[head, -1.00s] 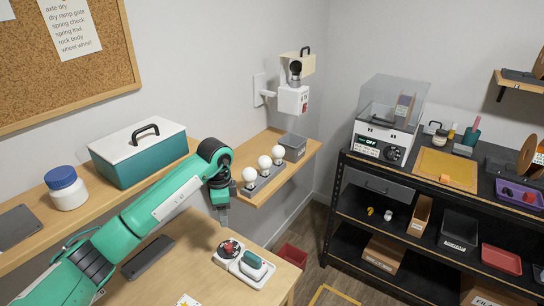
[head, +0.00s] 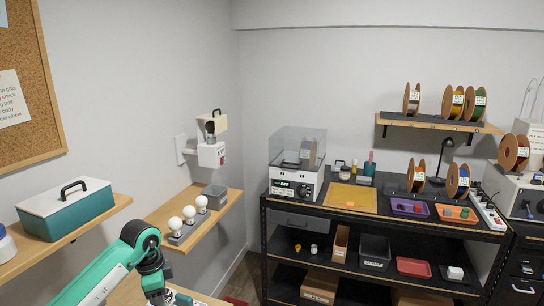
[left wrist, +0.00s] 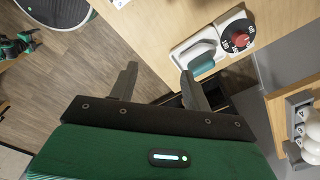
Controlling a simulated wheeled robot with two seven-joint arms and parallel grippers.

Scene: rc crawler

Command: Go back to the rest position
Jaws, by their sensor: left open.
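My left arm comes in at the lower left of the head view, with its gripper (head: 160,297) at the bottom edge, partly cut off. In the left wrist view the two fingers of my left gripper (left wrist: 160,88) are spread apart with nothing between them. The gripper appears apart from these. My right gripper does not show.
A teal toolbox (head: 66,208) stands at the left. A black workbench (head: 400,222) with a printer (head: 297,180) and trays stands at the right. Wooden floor (left wrist: 60,75) shows below.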

